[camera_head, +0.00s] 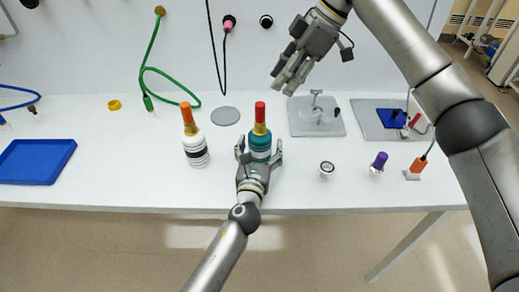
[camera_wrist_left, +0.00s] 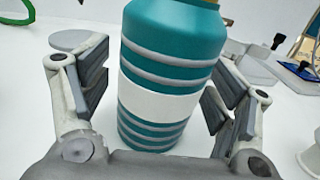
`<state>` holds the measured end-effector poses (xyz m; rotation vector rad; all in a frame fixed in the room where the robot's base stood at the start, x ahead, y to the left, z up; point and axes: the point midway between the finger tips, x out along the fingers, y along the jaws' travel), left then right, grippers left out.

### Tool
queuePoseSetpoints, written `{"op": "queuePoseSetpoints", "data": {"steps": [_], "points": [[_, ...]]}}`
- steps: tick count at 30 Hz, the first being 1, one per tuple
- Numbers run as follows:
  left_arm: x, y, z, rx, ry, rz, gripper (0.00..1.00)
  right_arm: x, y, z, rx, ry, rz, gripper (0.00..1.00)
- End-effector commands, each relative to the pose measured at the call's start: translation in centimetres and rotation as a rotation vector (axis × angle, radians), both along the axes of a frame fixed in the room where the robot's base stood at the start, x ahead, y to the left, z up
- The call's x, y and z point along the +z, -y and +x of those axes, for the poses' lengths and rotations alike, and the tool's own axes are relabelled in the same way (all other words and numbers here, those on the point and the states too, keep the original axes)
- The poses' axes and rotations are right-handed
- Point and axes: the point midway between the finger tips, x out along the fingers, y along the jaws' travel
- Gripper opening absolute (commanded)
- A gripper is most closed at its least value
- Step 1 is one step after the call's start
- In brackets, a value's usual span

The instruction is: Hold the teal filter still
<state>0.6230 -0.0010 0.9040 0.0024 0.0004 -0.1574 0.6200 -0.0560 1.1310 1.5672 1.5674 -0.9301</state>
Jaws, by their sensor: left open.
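The teal filter (camera_head: 260,148) stands upright on the white table, with grey stripes, a white band, a brass neck and a red top. It fills the middle of the left wrist view (camera_wrist_left: 172,60). My left gripper (camera_head: 259,155) is open around it, one finger on each side. In the left wrist view a gap shows beside the left finger; whether the right finger touches is unclear. My right gripper (camera_head: 283,83) is raised above the table behind and to the right of the filter. Its fingers are too small to tell open from shut.
A white filter (camera_head: 195,150) with an orange top stands just left. A grey disc (camera_head: 225,116) lies behind. A blue tray (camera_head: 37,162) is at far left. A grey plate with a fixture (camera_head: 300,128) is to the right, with a small white jar (camera_head: 327,170) in front of it.

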Motion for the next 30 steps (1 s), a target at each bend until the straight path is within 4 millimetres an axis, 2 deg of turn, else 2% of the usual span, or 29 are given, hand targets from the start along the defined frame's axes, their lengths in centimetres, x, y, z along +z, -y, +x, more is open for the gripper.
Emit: {"op": "queuePoseSetpoints", "data": {"steps": [2, 15, 30], "points": [[0.01, 0.00, -0.02, 0.000, 0.000, 0.000, 0.81, 0.00, -0.01, 0.00, 0.000, 0.000, 0.000, 0.36], [-0.01, -0.02, -0.05, 0.000, 0.000, 0.000, 0.25, 0.00, -0.01, 0.00, 0.000, 0.000, 0.000, 0.36], [-0.02, -0.02, -0.06, 0.000, 0.000, 0.001, 0.24, 0.00, 0.00, 0.00, 0.000, 0.000, 0.000, 0.36]]}}
